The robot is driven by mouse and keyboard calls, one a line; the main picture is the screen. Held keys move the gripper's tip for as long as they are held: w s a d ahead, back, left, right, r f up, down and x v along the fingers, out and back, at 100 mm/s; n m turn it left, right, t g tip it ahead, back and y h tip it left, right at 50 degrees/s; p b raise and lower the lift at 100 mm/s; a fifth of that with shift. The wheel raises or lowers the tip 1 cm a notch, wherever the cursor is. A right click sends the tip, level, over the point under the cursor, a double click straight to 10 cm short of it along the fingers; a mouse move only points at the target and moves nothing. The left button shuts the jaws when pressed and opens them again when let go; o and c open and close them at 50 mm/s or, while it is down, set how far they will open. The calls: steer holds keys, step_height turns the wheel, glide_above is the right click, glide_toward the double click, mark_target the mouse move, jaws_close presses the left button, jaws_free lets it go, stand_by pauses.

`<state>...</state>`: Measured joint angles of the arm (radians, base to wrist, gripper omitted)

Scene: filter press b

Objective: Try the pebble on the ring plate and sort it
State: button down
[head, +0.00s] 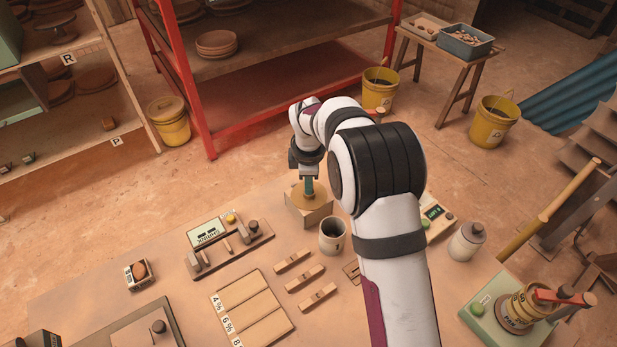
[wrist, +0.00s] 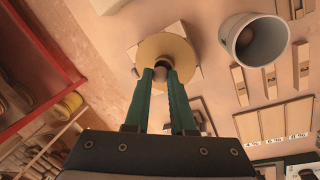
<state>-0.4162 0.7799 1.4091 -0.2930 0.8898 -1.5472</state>
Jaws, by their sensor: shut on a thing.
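My gripper (head: 308,188) is over a pale block at the back of the table. In the wrist view its green fingers (wrist: 161,76) are shut on a small dark rounded thing (wrist: 162,67), which looks like the pebble; the fingers partly hide it. Just beyond the fingertips is a round tan ring plate (wrist: 152,48) on the pale block (head: 312,217). The plate's middle is hidden by the held thing and the fingertips. I cannot tell whether the held thing touches the plate.
A grey cup (head: 333,237) stands close to the right of the block. A small box (head: 129,279) holds a brown rounded thing at the left. Wooden bars (head: 304,278) and a percent-marked board (head: 249,308) lie in front. Yellow buckets (head: 170,124) stand on the floor.

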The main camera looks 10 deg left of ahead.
steer(key=c, duration=0.7)
jaws_free()
steer(key=s+r, duration=0.1)
steer(key=r, duration=0.4)
steer(key=s+r, duration=0.1)
steer(key=r, duration=0.4)
steer(key=s+r, duration=0.1)
steer(key=r, duration=0.4)
steer(key=shift+d+r, duration=0.25)
steer(key=shift+d, duration=0.05)
steer(key=s+d+r+m+g, duration=0.1)
steer(key=s+d+r+m, duration=0.2)
steer(key=s+d+m, duration=0.65)
steer(key=s+d+f+m, duration=0.2)
steer(key=s+m, duration=0.3)
steer(key=s, duration=0.2)
steer(key=s+d+f+m+g+y, duration=0.1)
steer(key=s+d+f+m, duration=0.1)
steer(key=s+m, duration=0.4)
steer(key=s+d+f+m, duration=0.2)
steer(key=s+m, duration=0.3)
steer(key=s, duration=0.4)
steer(key=shift+s+d, duration=0.35)
